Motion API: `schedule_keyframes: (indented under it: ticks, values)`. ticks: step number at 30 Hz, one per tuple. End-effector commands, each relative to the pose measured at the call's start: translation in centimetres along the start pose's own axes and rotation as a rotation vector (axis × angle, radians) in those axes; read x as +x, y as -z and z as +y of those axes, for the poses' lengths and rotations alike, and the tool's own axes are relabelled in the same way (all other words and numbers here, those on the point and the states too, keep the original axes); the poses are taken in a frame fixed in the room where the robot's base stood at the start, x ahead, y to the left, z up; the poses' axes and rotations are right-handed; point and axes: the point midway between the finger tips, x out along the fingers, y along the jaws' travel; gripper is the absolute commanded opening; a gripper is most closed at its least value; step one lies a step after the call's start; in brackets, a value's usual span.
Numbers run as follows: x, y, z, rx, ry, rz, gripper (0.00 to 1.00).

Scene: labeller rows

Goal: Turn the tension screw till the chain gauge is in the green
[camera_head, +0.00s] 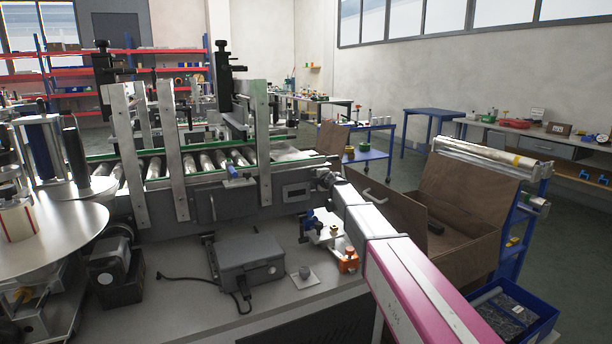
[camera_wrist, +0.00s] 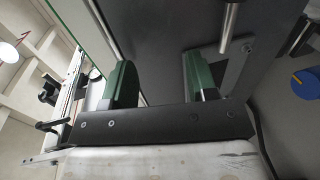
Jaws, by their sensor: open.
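My gripper (camera_wrist: 160,75) is open, its two green fingers apart with nothing between them in the wrist view. In the head view my gripper (camera_head: 324,180) is small and dark, close to the right end of the labeller (camera_head: 285,192). A bright metal rod (camera_wrist: 230,27) shows beyond the right finger in the wrist view, beside a grey triangular bracket (camera_wrist: 243,68). I cannot tell whether this rod is the tension screw. I cannot make out the chain gauge or its green band in either view.
A grey box (camera_head: 247,262) with a cable lies on the bench below the labeller. A blue clamp-like part (camera_head: 312,222) and an orange part (camera_head: 348,262) stand near my arm. A brown open crate (camera_head: 460,200) is at right. A blue knob (camera_wrist: 305,83) shows in the wrist view.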

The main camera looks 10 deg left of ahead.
Motion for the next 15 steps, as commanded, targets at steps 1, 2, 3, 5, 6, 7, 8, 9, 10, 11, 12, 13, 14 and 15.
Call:
schedule_keyframes:
  ticks: [1, 2, 3, 5, 6, 7, 8, 9, 10, 11, 12, 13, 14, 15]
  values:
    - [-0.6, 1.1, 0.5, -0.002, -0.001, 0.002, 0.53]
    - [-0.8, 1.7, 0.8, -0.003, -0.001, 0.002, 0.53]
    - [-1.0, 2.3, 1.2, -0.002, -0.001, 0.001, 0.53]
    - [-1.3, 3.1, 1.6, -0.002, 0.000, 0.001, 0.53]
    - [-1.5, 3.7, 1.9, -0.003, 0.001, 0.001, 0.53]
    - [-1.7, 4.1, 2.1, -0.003, 0.001, 0.001, 0.53]
    - [-1.8, 4.5, 2.2, -0.003, 0.001, 0.001, 0.53]
    - [-1.9, 4.9, 2.5, -0.003, 0.001, 0.001, 0.53]
    - [-2.0, 5.1, 2.6, -0.003, 0.001, 0.001, 0.53]
    - [-2.1, 5.3, 2.8, -0.003, 0.002, 0.000, 0.53]
    - [-2.1, 5.5, 2.9, -0.002, 0.001, 0.000, 0.53]
    - [-2.2, 5.7, 3.0, -0.002, 0.001, 0.000, 0.53]
    - [-2.2, 5.8, 3.1, -0.002, 0.001, -0.001, 0.53]
    - [-2.3, 5.9, 3.1, -0.002, 0.002, -0.001, 0.53]
